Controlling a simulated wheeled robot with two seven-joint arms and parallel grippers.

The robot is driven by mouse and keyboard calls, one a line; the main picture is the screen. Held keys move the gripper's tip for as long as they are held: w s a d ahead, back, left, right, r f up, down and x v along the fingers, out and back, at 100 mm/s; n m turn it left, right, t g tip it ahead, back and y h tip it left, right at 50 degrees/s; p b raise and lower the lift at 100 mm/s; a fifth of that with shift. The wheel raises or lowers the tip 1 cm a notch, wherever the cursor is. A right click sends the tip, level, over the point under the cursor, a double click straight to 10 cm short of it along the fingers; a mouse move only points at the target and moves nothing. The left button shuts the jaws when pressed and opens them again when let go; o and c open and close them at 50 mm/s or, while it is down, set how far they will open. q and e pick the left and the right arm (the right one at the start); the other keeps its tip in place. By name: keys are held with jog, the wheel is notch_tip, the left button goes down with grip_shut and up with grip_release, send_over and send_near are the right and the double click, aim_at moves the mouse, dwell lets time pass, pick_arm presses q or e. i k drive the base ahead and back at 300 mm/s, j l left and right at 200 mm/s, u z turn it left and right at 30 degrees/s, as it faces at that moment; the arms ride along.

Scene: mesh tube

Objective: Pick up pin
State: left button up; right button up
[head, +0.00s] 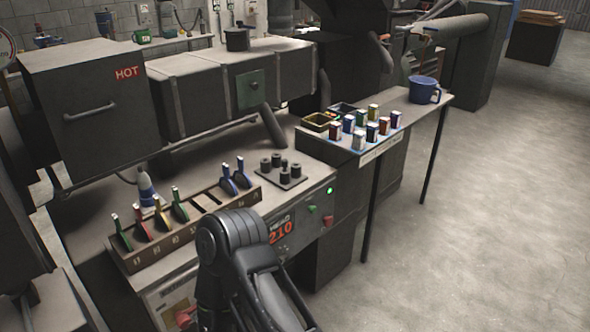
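No thing in the head view can be told for certain as the pin. Several short dark cylinders (283,167) stand upright on a small dark square plate on the bench top, left of the green-lit panel. One of my dark arms (238,262) rises into the bottom middle of the head view, in front of the control panel. Its bent joint shows, but no fingertips do. The arm hides part of the panel and bench front. My other gripper does not show.
A lever rack (190,216) with coloured levers stands on the bench. A dark box marked HOT (95,105) stands behind it. The floor at right is clear.

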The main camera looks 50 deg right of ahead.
aim_at(285, 162)
jog(key=z, duration=1.7)
jog(key=i+l, duration=0.1)
jog(key=l, duration=0.25)
jog(key=i+l, duration=0.1)
jog(key=l, duration=0.3)
jog(key=u, duration=1.35)
